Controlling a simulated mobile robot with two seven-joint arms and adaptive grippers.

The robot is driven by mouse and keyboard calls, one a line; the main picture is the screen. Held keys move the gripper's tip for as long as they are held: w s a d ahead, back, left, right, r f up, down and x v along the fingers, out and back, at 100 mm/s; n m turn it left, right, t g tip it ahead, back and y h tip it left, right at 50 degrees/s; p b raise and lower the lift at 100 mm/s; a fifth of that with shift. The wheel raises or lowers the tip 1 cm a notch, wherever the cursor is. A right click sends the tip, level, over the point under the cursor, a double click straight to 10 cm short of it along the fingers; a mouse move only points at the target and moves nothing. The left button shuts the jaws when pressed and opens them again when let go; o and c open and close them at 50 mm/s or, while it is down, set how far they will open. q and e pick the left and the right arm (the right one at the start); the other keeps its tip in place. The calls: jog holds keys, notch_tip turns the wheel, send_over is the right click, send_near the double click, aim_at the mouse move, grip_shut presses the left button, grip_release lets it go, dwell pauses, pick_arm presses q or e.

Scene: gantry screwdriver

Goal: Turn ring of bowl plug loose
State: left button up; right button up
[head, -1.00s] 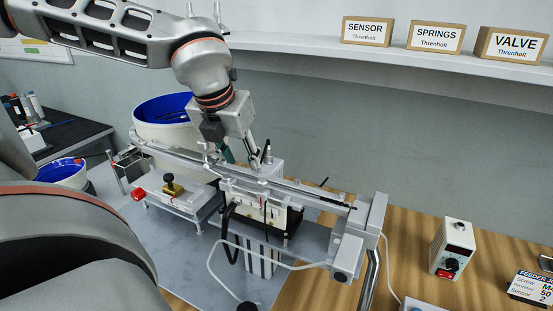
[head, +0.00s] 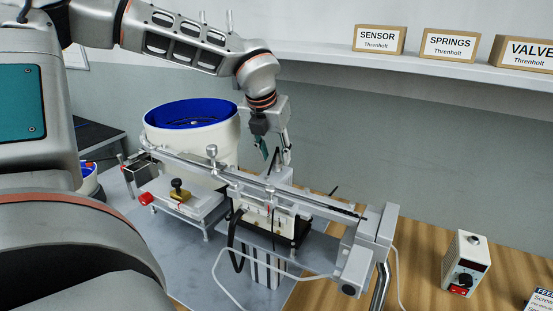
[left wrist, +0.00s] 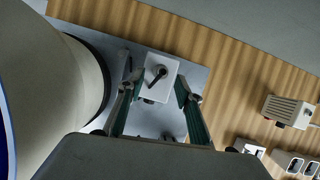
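The left gripper (head: 276,153) is in the middle of the head view, pointing down behind the long rail. In the left wrist view its two green-sided fingers (left wrist: 157,88) are apart, with nothing gripped between them. Between them in that view shows a pale grey box (left wrist: 170,72) with a dark bowl plug (left wrist: 157,77) on its top. The plug's ring is too small to make out. In the head view the box (head: 266,172) stands just under the fingers, and the plug is hard to tell from them. My right gripper is not in view.
The white feeder bowl (head: 216,145) with a blue inside stands left of the gripper. The long rail (head: 310,202) runs in front of it to an end block (head: 378,224). A controller box (head: 466,262) stands on the wooden table at right. Shelf boxes (head: 449,45) are behind.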

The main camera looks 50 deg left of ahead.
pick_arm(q)
jog(key=shift+x, duration=0.8)
jog(key=shift+w+f, duration=0.1)
jog(key=shift+f, duration=0.05)
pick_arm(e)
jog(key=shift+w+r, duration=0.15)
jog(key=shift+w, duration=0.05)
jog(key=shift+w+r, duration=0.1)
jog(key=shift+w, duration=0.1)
